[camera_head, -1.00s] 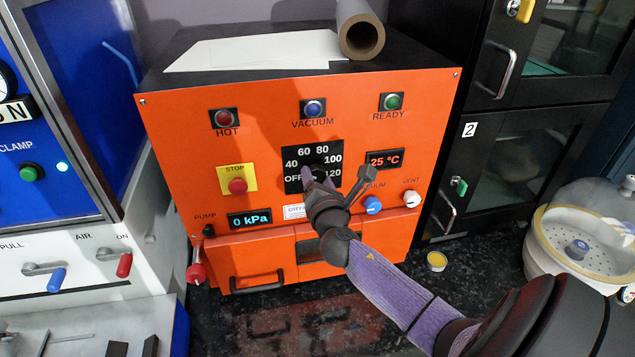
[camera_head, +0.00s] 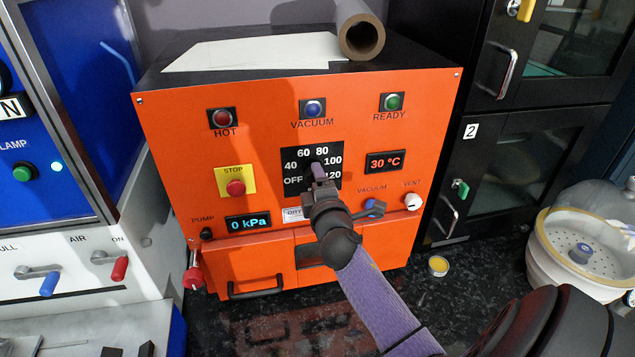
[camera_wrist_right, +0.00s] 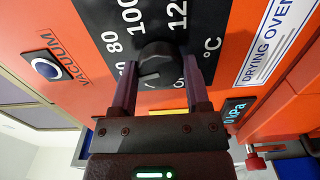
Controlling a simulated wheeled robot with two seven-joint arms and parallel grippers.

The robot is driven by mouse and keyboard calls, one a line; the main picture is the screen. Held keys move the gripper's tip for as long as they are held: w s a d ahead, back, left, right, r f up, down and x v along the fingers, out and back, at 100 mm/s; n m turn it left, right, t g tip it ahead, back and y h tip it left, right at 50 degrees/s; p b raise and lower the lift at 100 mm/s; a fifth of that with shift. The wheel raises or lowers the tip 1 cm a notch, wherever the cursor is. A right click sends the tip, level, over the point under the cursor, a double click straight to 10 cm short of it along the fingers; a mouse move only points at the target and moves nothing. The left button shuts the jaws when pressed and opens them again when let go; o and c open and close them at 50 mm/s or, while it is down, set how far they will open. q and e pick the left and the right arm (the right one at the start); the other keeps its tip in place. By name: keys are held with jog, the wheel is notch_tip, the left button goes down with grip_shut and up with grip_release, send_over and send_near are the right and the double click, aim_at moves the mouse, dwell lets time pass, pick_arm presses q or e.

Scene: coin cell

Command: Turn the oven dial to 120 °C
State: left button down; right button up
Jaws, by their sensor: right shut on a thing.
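The orange drying oven (camera_head: 260,150) stands in the middle of the head view. Its black dial plate (camera_head: 292,155) reads OFF, 40, 60, 80, 100 and 120. The dark round dial (camera_wrist_right: 157,62) shows between my right fingers in the right wrist view, with a white mark on its face; I cannot tell which number it points to. My right gripper (camera_wrist_right: 160,92) is shut on the dial, one finger on each side. In the head view my right gripper (camera_head: 318,172) hides most of the dial. The temperature display (camera_head: 385,162) reads 30 °C. My left gripper is not in view.
A yellow-backed red STOP button (camera_head: 236,187) is left of the dial. A black cabinet (camera_head: 530,150) stands to the right.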

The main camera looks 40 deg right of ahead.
jog(key=m+p, duration=0.5)
jog(key=m, duration=1.9)
jog(key=shift+f+m, duration=0.1)
jog(key=shift+m, duration=0.2)
dwell(0.4)
jog(key=o, duration=1.3)
jog(key=shift+a+p, duration=0.1)
jog(key=shift+p, duration=0.25)
jog(key=p+v, duration=0.5)
jog(key=v, duration=0.5)
